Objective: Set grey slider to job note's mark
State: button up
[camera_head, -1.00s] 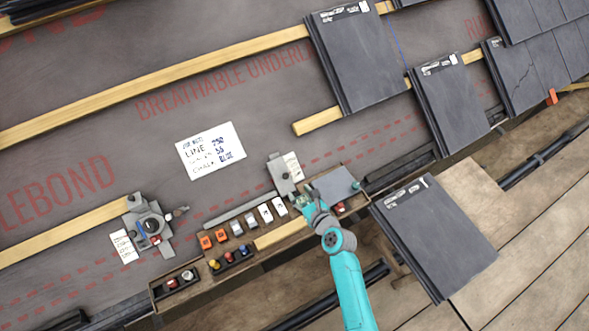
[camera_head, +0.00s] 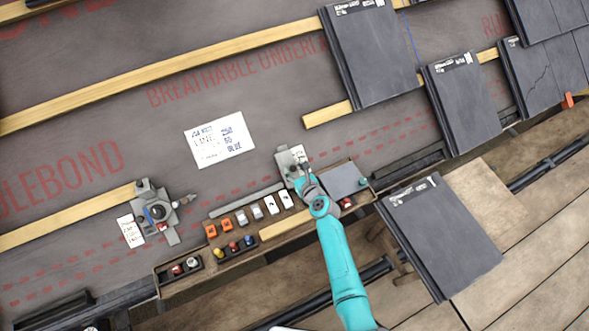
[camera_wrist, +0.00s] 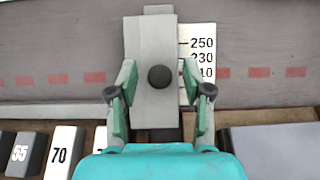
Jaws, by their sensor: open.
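The grey slider (camera_head: 286,164) is a flat plate at the top edge of the tool tray in the head view. In the wrist view the slider (camera_wrist: 152,45) carries a round black knob (camera_wrist: 161,77). A white scale (camera_wrist: 199,58) beside it reads 250, 230 and a partly hidden lower number. My gripper (camera_wrist: 160,92) is open, with one finger on each side of the plate at about knob height; I cannot tell whether they touch it. In the head view my gripper (camera_head: 302,180) covers the slider's lower end.
The wooden tray (camera_head: 215,268) holds orange, grey and white blocks and coloured knobs. Numbered blocks (camera_wrist: 62,152) lie below left in the wrist view. Another grey device (camera_head: 155,212) stands at left. A loose slate tile (camera_head: 440,235) lies at right. Underlay around the note is clear.

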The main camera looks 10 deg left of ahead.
aim_at(285, 152)
jog(key=shift+c, duration=0.3)
grip_shut()
jog(key=shift+w+a+r, duration=0.5)
jog(key=shift+w+r, duration=0.2)
jog(key=shift+w, duration=0.1)
jog(key=shift+w+a+r, duration=0.5)
jog(key=shift+w+r, duration=0.15)
jog(key=shift+w, duration=0.1)
jog(key=shift+o, duration=0.3)
grip_release()
jog(key=shift+s+d, duration=0.15)
jog(key=shift+s, duration=0.1)
jog(key=v, duration=1.1)
